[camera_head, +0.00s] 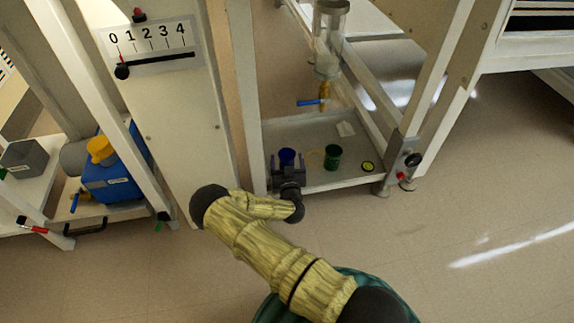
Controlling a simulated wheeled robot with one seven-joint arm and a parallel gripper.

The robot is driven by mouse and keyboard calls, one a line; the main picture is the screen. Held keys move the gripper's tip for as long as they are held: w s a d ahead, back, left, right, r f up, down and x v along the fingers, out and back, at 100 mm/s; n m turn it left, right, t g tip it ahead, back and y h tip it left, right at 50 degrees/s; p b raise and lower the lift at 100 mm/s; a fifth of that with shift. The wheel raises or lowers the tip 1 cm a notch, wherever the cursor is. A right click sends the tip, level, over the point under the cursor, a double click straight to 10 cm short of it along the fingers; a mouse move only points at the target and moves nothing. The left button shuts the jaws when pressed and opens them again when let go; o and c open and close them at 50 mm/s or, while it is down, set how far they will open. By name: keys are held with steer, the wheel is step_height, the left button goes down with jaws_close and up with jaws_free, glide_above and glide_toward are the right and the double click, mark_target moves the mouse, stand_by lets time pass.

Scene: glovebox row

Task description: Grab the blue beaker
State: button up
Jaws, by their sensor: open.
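The blue beaker (287,157) stands on the low grey shelf (315,128) of the white frame. My gripper (287,166) is at the near edge of that shelf, with its jaws open and one finger showing on each side of the beaker. The lower part of the beaker is hidden behind the gripper. I cannot tell whether the fingers touch it.
A green beaker (332,157) stands just right of the blue one. A yellow-green disc (367,166) and a pale card (345,129) lie on the shelf. A blue-handled valve (322,100) hangs above. A white panel (178,100) and frame posts stand to the left.

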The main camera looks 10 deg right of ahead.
stand_by(0.3)
steer(key=c, duration=1)
steer(key=shift+c, duration=0.2)
steer(key=shift+r, duration=0.1)
steer(key=shift+r+p, duration=0.35)
steer(key=shift+p, duration=0.5)
steer(key=s+a+p, duration=0.2)
steer(key=s+p, duration=0.6)
steer(key=s, duration=1)
steer(key=shift+a+f, duration=0.15)
